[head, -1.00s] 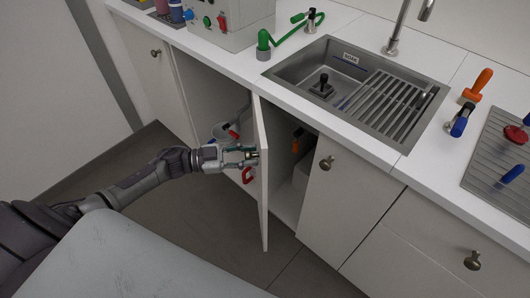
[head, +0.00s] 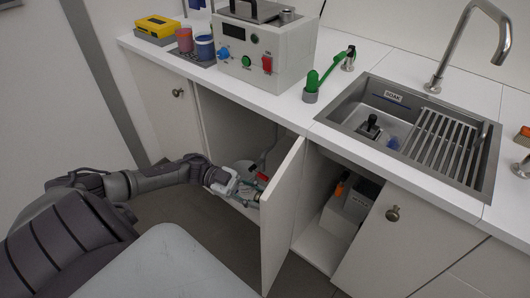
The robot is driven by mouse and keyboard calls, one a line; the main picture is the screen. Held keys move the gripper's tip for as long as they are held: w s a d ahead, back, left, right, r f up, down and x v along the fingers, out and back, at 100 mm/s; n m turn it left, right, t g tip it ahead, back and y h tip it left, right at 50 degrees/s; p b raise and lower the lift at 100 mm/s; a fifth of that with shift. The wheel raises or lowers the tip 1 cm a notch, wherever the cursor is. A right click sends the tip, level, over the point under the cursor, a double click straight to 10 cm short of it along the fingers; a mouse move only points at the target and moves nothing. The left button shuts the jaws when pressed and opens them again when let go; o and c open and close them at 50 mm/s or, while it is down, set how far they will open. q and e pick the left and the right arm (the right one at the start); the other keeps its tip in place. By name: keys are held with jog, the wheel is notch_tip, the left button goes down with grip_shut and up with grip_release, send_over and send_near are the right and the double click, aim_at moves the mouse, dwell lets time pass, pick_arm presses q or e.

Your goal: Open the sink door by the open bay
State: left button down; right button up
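The sink door (head: 281,220) is a pale panel standing well open. It swings out from the divider between the open bay (head: 222,115) on the left and the sink cabinet, and its inner face shows. Behind it, on the left, is my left gripper (head: 254,190), low in front of the bay and close to the door's free edge. The door hides part of the fingers and its outer face, so I cannot tell whether they touch or grip anything. My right gripper is not in view.
Inside the sink cabinet are a grey bin (head: 350,205) and an orange-handled item (head: 341,187). The neighbouring door has a round knob (head: 392,214) and looks closed. Above are the sink (head: 330,115) and a grey-green device (head: 262,55). Floor shows before the cabinets.

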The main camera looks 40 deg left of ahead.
pick_arm(q)
jog(key=shift+a+f, duration=0.1)
jog(key=shift+a, duration=0.05)
jog(key=c, duration=0.8)
grip_release()
jog(key=a, duration=0.4)
jog(key=s+a, duration=0.1)
jog(key=a, duration=0.3)
jog(key=s+a, duration=0.1)
jog(key=a, duration=0.2)
jog(key=shift+s+a, duration=0.1)
jog(key=shift+a, duration=0.3)
jog(key=shift+d, duration=0.1)
